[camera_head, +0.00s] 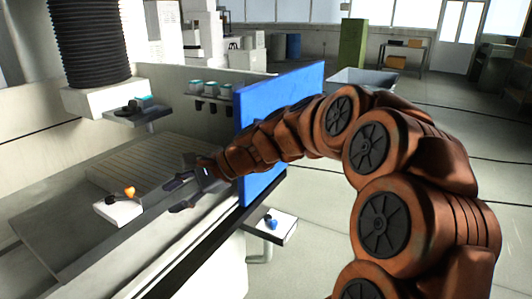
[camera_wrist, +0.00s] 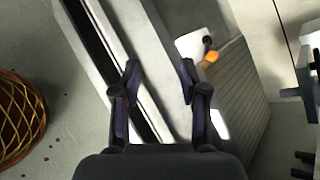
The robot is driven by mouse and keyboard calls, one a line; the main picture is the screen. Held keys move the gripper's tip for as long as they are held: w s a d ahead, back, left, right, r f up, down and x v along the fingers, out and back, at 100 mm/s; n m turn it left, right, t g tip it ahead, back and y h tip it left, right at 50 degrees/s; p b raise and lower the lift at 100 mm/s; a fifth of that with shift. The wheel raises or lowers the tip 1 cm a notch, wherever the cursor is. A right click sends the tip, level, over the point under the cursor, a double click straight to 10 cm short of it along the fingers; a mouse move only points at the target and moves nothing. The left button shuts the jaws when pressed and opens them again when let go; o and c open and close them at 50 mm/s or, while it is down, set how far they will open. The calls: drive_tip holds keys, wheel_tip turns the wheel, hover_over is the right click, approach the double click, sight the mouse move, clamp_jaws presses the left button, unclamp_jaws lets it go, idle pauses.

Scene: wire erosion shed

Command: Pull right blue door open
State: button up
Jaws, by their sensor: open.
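The blue door (camera_head: 278,92) stands upright at the machine's front edge in the head view, partly hidden behind my arm. No handle on it is visible. My gripper (camera_head: 176,193) is open and empty, left of the door's near edge and apart from it, over the machine's front ledge. In the wrist view my gripper's two fingers (camera_wrist: 158,82) are spread above the pale ledge and dark rail (camera_wrist: 108,50). The blue door does not show in the wrist view.
A white block with an orange knob (camera_head: 130,192) sits inside the machine. A white block with a blue knob (camera_head: 272,222) juts out in front. A black bellows column (camera_head: 88,40) hangs upper left. Floor at right is open.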

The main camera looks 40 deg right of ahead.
drive_tip(key=w+d+f+m+t+h+b, duration=0.15)
drive_tip(key=w+d+m+t+b, duration=0.35)
drive_tip(key=d, duration=0.8)
drive_tip(key=d+m+t+h+b, duration=0.1)
drive_tip(key=d+m+t+h, duration=0.15)
drive_tip(key=d+m, duration=0.65)
drive_tip(key=w+d+m+t+h+b, duration=0.2)
drive_tip(key=w+d+m+t+b, duration=0.15)
drive_tip(key=d, duration=1.25)
drive_tip(key=shift+a+x, duration=0.2)
drive_tip(key=shift+x, duration=3.25)
drive_tip(key=shift+s+f, duration=0.1)
drive_tip(key=shift+f, duration=0.05)
drive_tip(key=shift+c, duration=0.4)
clamp_jaws()
